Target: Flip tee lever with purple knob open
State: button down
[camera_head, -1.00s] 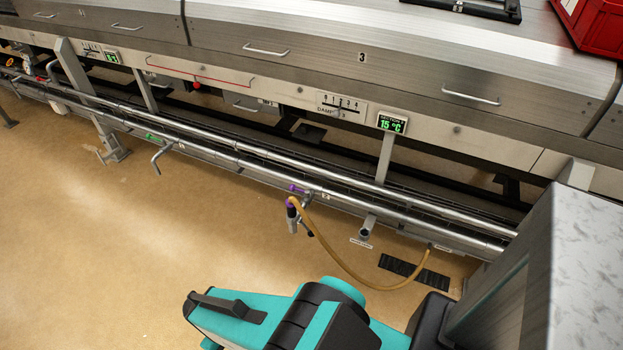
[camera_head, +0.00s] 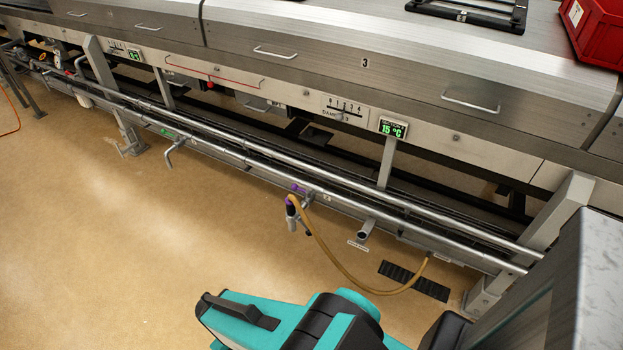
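The teal and black part of my arm fills the bottom middle, below and in front of the valve. My gripper itself does not show.
Two long steel pipes (camera_head: 400,217) run under the steel hood (camera_head: 330,75). A green-handled tap (camera_head: 170,140) is farther left. A black floor grate (camera_head: 413,281) lies under the hose. A grey cabinet (camera_head: 560,290) blocks the lower right.

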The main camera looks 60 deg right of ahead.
aim_at(294, 187)
jog(key=u, duration=0.15)
jog(key=i, duration=0.9)
jog(key=z, duration=0.05)
